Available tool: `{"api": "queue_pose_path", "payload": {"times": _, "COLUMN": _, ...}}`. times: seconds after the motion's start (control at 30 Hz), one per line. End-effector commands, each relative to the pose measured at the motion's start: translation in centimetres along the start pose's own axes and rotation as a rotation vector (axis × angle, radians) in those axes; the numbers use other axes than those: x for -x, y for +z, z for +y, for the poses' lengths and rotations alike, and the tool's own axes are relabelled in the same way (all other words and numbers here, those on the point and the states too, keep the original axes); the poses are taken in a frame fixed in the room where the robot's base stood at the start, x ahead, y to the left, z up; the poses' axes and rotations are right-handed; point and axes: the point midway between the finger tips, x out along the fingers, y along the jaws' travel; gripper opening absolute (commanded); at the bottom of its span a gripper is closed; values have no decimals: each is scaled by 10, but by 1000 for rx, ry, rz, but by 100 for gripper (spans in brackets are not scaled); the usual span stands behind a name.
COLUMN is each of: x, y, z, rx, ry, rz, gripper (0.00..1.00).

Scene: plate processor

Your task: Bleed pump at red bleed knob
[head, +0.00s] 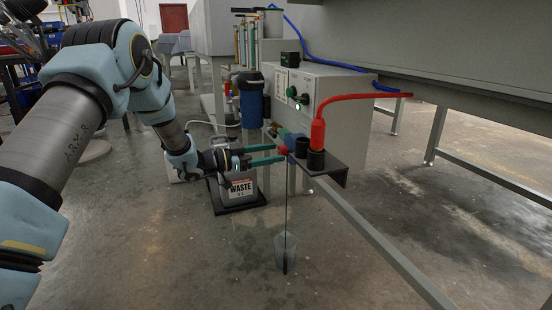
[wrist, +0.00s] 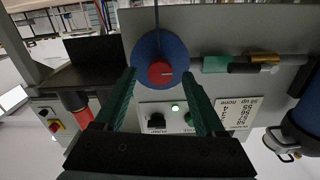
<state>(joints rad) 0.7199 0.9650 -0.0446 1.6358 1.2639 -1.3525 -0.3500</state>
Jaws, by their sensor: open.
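The red bleed knob (head: 283,150) is a small round red cap at the front of the pump, and in the wrist view the knob (wrist: 160,72) shows a pale mark on its face. The pump's blue round end (wrist: 147,48) is behind the knob. My gripper (head: 284,154) is open, with its two green fingers pointing at the knob. In the wrist view the gripper (wrist: 159,76) has one finger on each side of the knob, with gaps visible; contact cannot be told. A thin dark line runs down from the pump to a clear cup (head: 285,248).
A red tube with a red fitting (head: 318,134) stands on a dark bracket (head: 335,170) just right of the knob. A waste container (head: 240,188) sits on a black tray below. A grey control box (head: 335,88) is behind. The floor in front is open.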

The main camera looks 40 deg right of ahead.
Motion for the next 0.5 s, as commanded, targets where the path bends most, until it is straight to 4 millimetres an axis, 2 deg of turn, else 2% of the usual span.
{"api": "queue_pose_path", "payload": {"times": 0.2, "x": -16, "y": 0, "z": 0, "rx": 0, "ry": 0, "rz": 0, "gripper": 72}}
{"api": "queue_pose_path", "payload": {"times": 0.5, "x": -17, "y": 0, "z": 0, "rx": 1, "ry": -1, "rz": 0, "gripper": 70}}
